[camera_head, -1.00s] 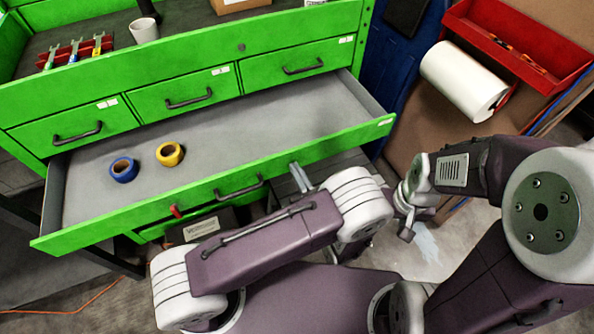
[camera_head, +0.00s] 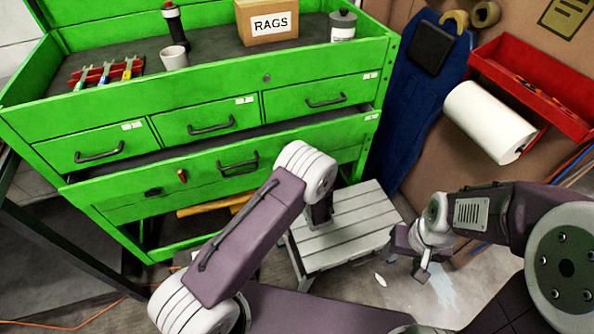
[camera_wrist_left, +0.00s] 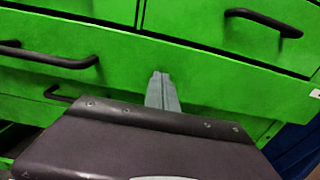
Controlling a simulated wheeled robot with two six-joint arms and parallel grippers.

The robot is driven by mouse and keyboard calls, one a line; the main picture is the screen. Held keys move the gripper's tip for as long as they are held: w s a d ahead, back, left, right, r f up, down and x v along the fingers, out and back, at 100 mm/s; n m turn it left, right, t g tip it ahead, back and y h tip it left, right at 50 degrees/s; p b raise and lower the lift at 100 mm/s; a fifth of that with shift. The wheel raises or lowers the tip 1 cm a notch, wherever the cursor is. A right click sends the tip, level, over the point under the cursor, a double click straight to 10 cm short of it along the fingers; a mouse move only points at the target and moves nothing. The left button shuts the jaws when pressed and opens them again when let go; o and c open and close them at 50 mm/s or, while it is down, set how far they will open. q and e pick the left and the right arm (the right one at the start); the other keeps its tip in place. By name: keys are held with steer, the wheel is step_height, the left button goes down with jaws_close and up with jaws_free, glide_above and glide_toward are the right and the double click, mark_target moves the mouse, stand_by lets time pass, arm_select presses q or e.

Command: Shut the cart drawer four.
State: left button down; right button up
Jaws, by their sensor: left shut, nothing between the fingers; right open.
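The wide green drawer four (camera_head: 212,166) is below the row of three small drawers on the green cart. A narrow strip of its grey inside shows above its front, so it stands slightly open. In the left wrist view its green front (camera_wrist_left: 240,85) fills the middle. My left gripper (camera_wrist_left: 162,90) is shut and empty, its tips at or very near that front; I cannot tell firm contact. In the head view my own wrist hides these fingers. My right gripper (camera_head: 422,268) is open and empty, low at the right, well away from the cart.
A grey slatted stool (camera_head: 345,225) stands on the floor beside the cart. The cart top holds a RAGS box (camera_head: 268,22), a white cup (camera_head: 174,58) and a red tool rack (camera_head: 105,73). A paper roll (camera_head: 490,122) hangs at the right.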

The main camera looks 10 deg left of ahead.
mark_target(284, 141)
arm_select(q)
steer(key=b+x, duration=0.1)
steer(key=x, duration=0.4)
steer(key=shift+w+a, duration=0.15)
steer(key=shift+w, duration=0.2)
steer(key=shift+w+r, duration=0.15)
steer(key=shift+r, duration=0.15)
